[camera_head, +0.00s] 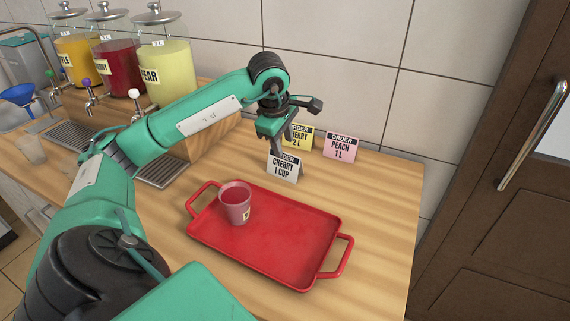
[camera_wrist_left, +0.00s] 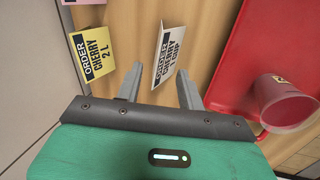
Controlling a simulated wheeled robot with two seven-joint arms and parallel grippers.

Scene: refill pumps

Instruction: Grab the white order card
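The white order card (camera_head: 284,168), reading "CHERRY 1 CUP", stands as a folded tent on the wooden counter, just behind the red tray. My left gripper (camera_head: 283,146) is above it, pointing down, with its fingers close to the card's top. In the left wrist view the white card (camera_wrist_left: 169,54) shows ahead of and between the two spread fingertips of the left gripper (camera_wrist_left: 160,82). The fingers are apart, and the card does not look clamped. My right gripper is in neither view.
A yellow card (camera_head: 299,138) and a pink card (camera_head: 340,147) stand behind the white one. A red tray (camera_head: 290,262) holds a cup of red drink (camera_head: 235,203). Drink dispensers (camera_head: 118,66) stand at the back left. The counter's right side is clear.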

